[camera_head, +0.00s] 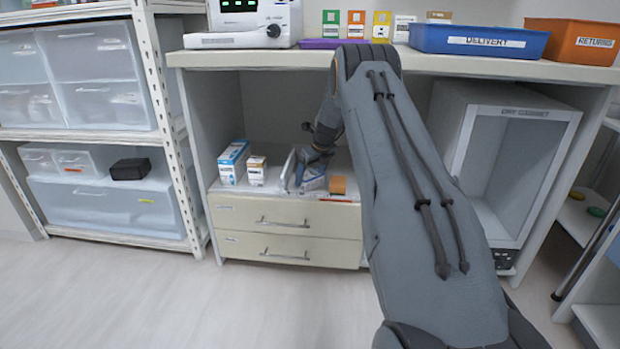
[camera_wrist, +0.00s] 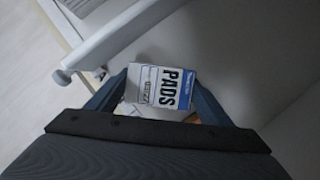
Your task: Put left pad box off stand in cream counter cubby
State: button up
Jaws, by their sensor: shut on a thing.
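A white and blue pad box (camera_wrist: 172,88) marked PADS is between the two fingers of my gripper (camera_wrist: 157,92) in the wrist view. My gripper (camera_head: 312,158) is shut on it, inside the open cubby above the cream drawers (camera_head: 285,222). In the head view the held box (camera_head: 313,180) shows low under the gripper, partly hidden by it. I cannot tell whether it touches the cubby floor. A pale grey upright piece (camera_head: 288,170) stands just left of the gripper; I cannot tell whether it is a stand.
A blue and white box (camera_head: 233,163) and a small white and orange box (camera_head: 257,170) stand left in the cubby. An orange block (camera_head: 338,185) is right of the gripper. A pale bar (camera_wrist: 110,45) is close by in the wrist view. My arm hides the cubby's right side.

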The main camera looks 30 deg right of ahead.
jog(key=shift+f, duration=0.15)
jog(key=o, duration=1.1)
